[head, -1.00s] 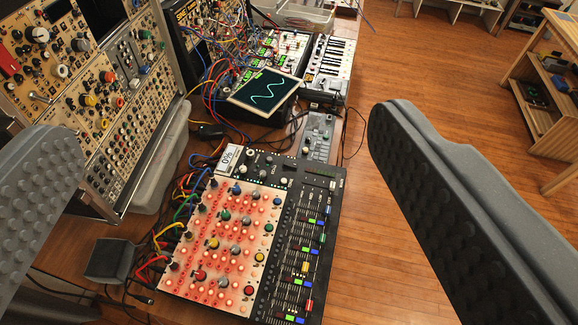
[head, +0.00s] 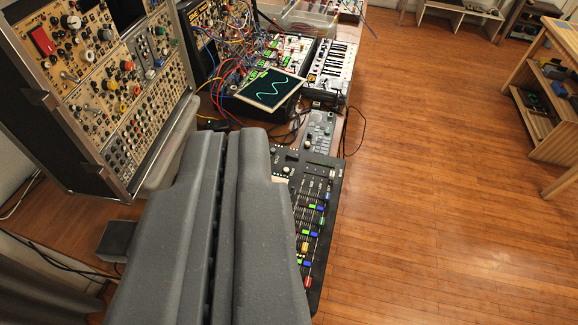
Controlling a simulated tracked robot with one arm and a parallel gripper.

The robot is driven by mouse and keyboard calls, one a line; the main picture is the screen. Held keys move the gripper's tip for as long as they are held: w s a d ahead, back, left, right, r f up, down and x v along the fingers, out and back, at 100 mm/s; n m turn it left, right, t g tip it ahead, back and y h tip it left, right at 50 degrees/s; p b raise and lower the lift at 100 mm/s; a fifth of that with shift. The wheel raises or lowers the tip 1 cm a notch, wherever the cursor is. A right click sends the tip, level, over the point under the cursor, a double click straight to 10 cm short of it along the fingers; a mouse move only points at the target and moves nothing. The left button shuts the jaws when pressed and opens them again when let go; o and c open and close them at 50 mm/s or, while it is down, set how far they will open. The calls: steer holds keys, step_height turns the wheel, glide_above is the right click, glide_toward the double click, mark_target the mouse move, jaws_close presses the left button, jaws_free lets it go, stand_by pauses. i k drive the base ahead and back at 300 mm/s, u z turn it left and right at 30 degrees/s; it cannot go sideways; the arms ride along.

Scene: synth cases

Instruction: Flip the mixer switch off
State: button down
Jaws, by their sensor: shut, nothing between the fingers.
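My gripper (head: 228,140) is shut, its two grey fingers pressed together with nothing between them. The fingers stand in front of the mixer and hide its left part with the knobs. The black mixer (head: 328,190) lies on the table, and its right strip of coloured faders shows to the right of the fingers. I cannot make out an on/off switch on the visible part of the mixer. A large red rectangular piece (head: 42,41), possibly a switch, sits on the upright modular rack (head: 125,100) at the upper left, apart from the fingers. Its position is unclear.
A tilted screen with a cyan wave (head: 268,90) stands behind the mixer, among patch cables. A small dark box (head: 117,240) sits left of the fingers. Wooden floor (head: 440,170) is open at right.

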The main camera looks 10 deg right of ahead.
mark_target(291, 154)
steer(key=k, duration=0.4)
steer(key=z, duration=0.25)
steer(key=i, duration=1.3)
steer(key=u, duration=0.15)
